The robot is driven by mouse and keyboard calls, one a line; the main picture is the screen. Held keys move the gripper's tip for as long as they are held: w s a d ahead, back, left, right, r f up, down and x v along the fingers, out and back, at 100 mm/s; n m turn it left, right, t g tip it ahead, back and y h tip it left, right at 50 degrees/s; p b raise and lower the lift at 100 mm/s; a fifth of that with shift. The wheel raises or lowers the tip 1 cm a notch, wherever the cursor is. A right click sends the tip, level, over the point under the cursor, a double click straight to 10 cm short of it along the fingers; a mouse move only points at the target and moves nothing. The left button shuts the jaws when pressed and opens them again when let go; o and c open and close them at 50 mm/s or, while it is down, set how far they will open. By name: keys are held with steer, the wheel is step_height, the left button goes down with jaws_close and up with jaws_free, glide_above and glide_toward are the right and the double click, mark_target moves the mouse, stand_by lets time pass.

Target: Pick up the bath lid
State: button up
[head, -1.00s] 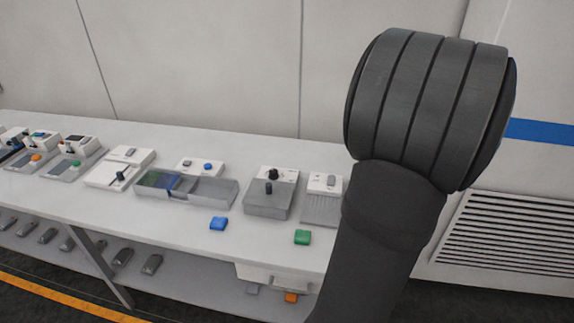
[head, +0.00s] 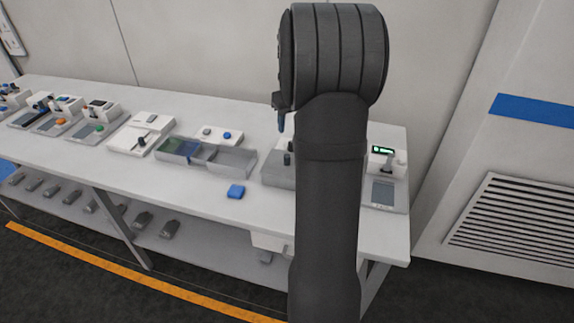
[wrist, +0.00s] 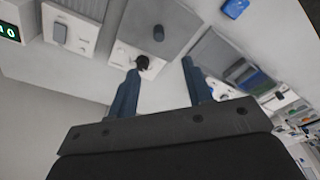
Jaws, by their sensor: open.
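The bath lid appears to be the grey block top (wrist: 150,18) with a black knob (wrist: 158,33), in front of a white housing (wrist: 125,56) with a second black knob. In the head view the grey bath (head: 274,174) is partly hidden behind my arm. My gripper (wrist: 160,66) is open and empty, its two blue fingers spread above the bench near the housing. The left fingertip overlaps the housing's knob in the wrist view; I cannot tell whether they touch. In the head view only a bit of one blue finger shows.
An open grey two-part tray (head: 231,160) stands left of the bath. A blue block (head: 236,191) lies in front. A device with a green display (head: 382,150) stands at the bench's right end. Several other devices line the bench to the left, with the wall behind.

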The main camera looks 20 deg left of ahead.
steer(key=f, duration=0.6)
steer(key=w+a+f, duration=0.1)
steer(key=f, duration=0.3)
steer(key=shift+w+a+f, duration=0.15)
steer(key=shift+w+f, duration=0.1)
steer(key=shift+f, duration=0.7)
steer(key=shift+w+a+f, duration=0.15)
steer(key=shift+w+f, duration=0.1)
steer(key=shift+f, duration=0.7)
steer(key=shift+w+a+f, duration=0.15)
steer(key=shift+w+f, duration=0.1)
steer(key=shift+f, duration=0.7)
jaws_close()
